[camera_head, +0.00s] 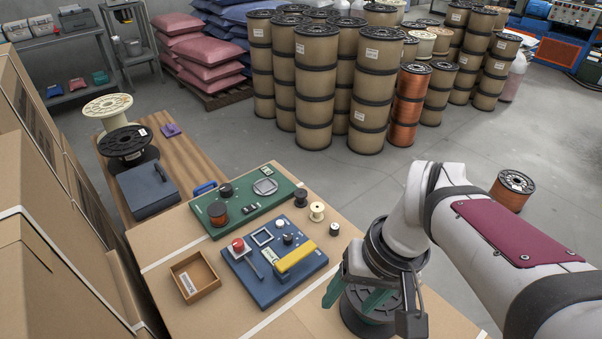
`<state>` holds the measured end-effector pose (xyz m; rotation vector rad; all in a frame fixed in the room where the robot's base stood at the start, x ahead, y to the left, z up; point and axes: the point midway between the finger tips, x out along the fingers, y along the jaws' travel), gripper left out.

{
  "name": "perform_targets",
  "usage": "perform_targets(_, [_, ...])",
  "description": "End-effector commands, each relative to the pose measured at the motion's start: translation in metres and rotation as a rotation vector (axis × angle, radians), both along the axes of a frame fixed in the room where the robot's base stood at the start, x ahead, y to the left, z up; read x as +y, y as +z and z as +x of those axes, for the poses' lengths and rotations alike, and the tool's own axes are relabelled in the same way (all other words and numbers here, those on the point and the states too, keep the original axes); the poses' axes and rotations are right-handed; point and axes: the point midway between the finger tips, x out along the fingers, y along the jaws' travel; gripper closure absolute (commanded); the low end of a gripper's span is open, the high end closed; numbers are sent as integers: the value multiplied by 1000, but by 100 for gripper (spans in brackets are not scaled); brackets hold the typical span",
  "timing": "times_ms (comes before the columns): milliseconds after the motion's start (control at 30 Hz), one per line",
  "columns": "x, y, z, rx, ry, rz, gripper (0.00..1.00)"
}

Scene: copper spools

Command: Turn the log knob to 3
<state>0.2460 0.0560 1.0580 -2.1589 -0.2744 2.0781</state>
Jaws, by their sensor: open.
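A blue board (262,284) lies on the cardboard-topped surface, with a small dark knob (287,239), a red button, a grey lever, a square frame and a yellow bar on it. A green board (262,209) lies behind it, with a black knob (226,189), a small display and an orange-wound spool. The labels are too small to read, so I cannot tell which knob is the log knob or where it points. My gripper (353,297) is open, with green fingers pointing down, right of the blue board and apart from both knobs. A dark spool shows below and behind the fingers.
An open brown box (195,277) sits left of the blue board. Small spools (317,211) stand right of the green board. A grey case (146,190) and larger spools stand at the back left. Cardboard boxes wall the left side.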

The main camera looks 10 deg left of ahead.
Motion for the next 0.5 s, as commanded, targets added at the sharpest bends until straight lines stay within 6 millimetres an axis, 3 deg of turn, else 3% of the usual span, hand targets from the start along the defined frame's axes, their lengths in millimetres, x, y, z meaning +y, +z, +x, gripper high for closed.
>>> perform_targets(33, [10,-2,46,-48,168,15,38])
perform_targets(100, [27,-11,110,-148,434,33,38])
perform_targets(200, [50,-35,183,-281,752,38,38])
perform_targets(333, [68,-64,236,-397,1004,27,38])
perform_targets(500, [78,-84,251,-435,1087,22,38])
